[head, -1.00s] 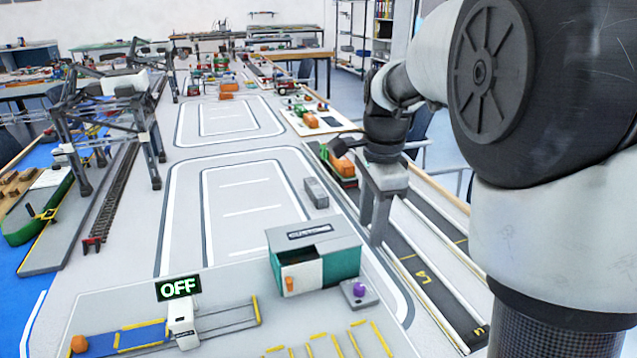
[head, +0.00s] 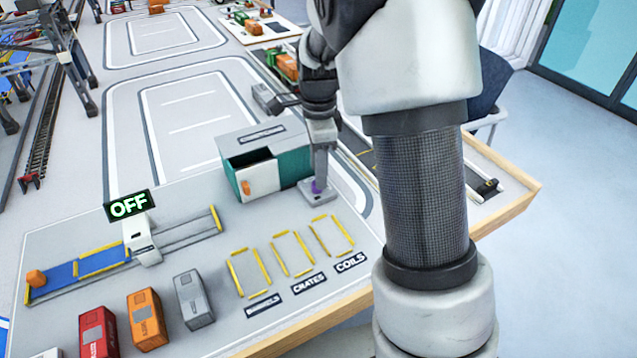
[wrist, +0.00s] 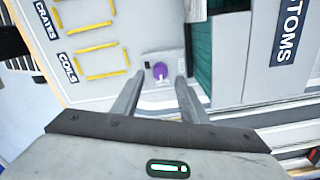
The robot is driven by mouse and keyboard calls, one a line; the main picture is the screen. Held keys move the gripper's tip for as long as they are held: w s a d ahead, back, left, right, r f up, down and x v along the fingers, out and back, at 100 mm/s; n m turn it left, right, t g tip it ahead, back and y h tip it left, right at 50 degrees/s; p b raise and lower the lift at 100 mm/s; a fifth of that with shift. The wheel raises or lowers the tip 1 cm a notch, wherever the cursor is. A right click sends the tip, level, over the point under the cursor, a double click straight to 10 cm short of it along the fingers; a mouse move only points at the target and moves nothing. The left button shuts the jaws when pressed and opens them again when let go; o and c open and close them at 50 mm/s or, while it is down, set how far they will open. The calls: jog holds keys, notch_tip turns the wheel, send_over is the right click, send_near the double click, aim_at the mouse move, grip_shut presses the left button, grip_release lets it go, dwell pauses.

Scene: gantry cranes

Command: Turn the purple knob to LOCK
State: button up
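The purple knob (head: 317,187) sits on a small grey base plate (head: 322,199) beside the customs building. In the head view my gripper (head: 319,178) is over the knob and hides part of it. In the wrist view the knob (wrist: 160,70) shows between and beyond the tips of my gripper (wrist: 157,80). The two fingers are apart, one on each side of the knob, and nothing is held. I cannot tell whether they reach down around it. A pale mark shows on the knob; no LOCK lettering is readable.
The customs building (head: 262,140), with an orange handle on its door, stands close to the knob's left. Yellow-edged bays (head: 293,253) and several small containers (head: 147,320) lie toward the front. A sign reading OFF (head: 129,205) stands over a blue conveyor (head: 80,273).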

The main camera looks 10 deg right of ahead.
jog(key=shift+f+b, duration=0.3)
jog(key=shift+f, duration=1.4)
grip_shut()
